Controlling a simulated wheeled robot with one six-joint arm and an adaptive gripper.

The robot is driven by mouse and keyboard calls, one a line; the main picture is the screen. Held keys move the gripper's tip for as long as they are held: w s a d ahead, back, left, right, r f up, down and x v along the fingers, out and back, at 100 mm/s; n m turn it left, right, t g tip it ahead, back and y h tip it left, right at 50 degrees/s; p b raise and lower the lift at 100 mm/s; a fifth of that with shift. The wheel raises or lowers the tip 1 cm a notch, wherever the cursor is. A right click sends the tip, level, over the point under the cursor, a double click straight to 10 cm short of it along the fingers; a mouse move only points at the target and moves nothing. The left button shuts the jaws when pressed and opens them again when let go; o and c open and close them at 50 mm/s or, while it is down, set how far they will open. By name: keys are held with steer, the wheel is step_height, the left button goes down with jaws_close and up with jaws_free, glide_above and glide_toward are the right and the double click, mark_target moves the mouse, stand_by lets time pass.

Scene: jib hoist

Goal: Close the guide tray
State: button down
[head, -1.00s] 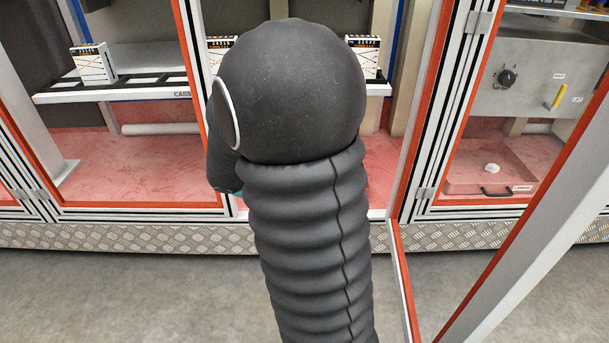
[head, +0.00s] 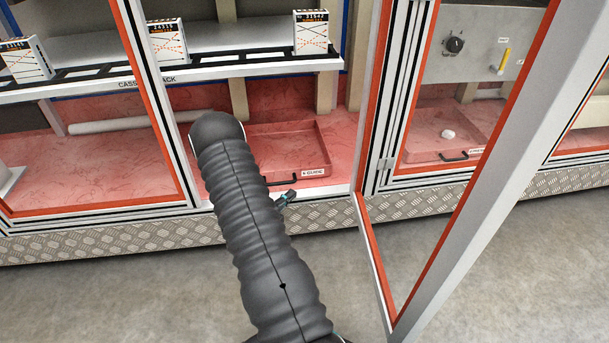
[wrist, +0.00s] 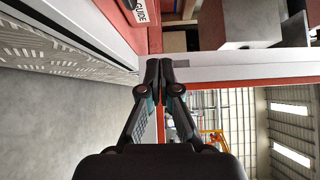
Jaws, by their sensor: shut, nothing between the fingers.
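The guide tray (head: 289,150) is a shallow red tray with a dark handle and a white GUIDE label, low inside the cabinet bay behind the open door. Its label also shows at the top of the wrist view (wrist: 140,12). My gripper (head: 292,193) is just in front of the tray's front, near the handle, partly hidden by my arm. In the wrist view my gripper (wrist: 159,62) has its fingertips together and empty, close to the tray's front. I cannot tell whether they touch the tray. Part of the tray's left side is behind my arm.
An open framed door (head: 420,190) with orange edging stands right of my arm. A white cassette rack (head: 200,70) with several boxes spans above the tray. A second red tray (head: 445,135) sits behind glass at right. The grey floor in front is clear.

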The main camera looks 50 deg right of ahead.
steer(key=f, duration=0.1)
glide_toward(304, 169)
steer(key=shift+n+t, duration=0.3)
steer(key=shift+n, duration=0.1)
steer(key=s+d, duration=0.1)
steer(key=d, duration=0.1)
steer(key=s+d, duration=0.1)
steer(key=s, duration=0.1)
steer(key=s+d, duration=0.1)
steer(key=d, duration=0.1)
steer(key=shift+s+d+r, duration=0.2)
steer(key=shift+s+d, duration=0.05)
steer(key=shift+d, duration=0.1)
steer(key=shift+w+d, duration=0.95)
steer(key=shift+w, duration=0.3)
steer(key=shift+w+d, duration=0.3)
steer(key=shift+w+d+f+b, duration=0.15)
steer(key=shift+w+d+b, duration=0.65)
steer(key=shift+w, duration=0.15)
steer(key=shift+w+d+r, duration=0.15)
steer(key=shift+w+r, duration=0.1)
steer(key=shift+r, duration=0.05)
